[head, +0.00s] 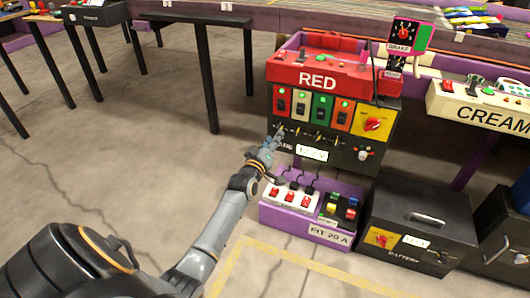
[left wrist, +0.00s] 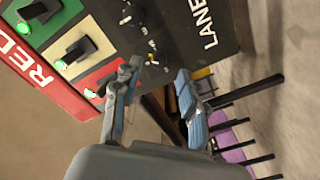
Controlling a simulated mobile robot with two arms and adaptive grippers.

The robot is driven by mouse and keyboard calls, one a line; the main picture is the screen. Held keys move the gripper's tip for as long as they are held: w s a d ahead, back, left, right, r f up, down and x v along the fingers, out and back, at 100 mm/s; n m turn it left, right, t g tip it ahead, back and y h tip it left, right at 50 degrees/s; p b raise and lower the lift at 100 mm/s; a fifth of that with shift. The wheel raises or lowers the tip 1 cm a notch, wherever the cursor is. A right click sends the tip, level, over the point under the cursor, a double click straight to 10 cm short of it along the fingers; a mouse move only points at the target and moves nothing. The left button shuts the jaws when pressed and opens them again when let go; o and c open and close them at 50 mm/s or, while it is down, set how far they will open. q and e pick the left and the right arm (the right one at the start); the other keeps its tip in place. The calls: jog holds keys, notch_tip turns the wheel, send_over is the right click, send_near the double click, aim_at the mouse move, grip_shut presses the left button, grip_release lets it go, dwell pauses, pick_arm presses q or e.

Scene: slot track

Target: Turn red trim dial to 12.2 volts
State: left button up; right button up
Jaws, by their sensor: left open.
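The red driver station (head: 318,80) stands at the centre right of the head view. Its black lower panel carries a small pale dial with red marks (head: 363,153), probably the trim dial, right of a lit white display (head: 311,153). The display's digits are too small to read surely. My left gripper (head: 275,140) is at the panel's left edge, over the start of the lane label, well left of that dial. In the left wrist view its two fingers (left wrist: 160,85) are apart with nothing between them. The dial cannot be made out there. My right gripper is not in view.
Toggle switches (head: 322,107) and a red knob on a yellow plate (head: 373,124) sit above the dial. Small levers (head: 318,138) stick out beside the gripper. A purple pit box (head: 268,214) and a black battery box (head: 418,214) stand below.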

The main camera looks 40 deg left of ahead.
pick_arm(q)
jog(key=v, duration=0.8)
jog(key=shift+s, duration=0.35)
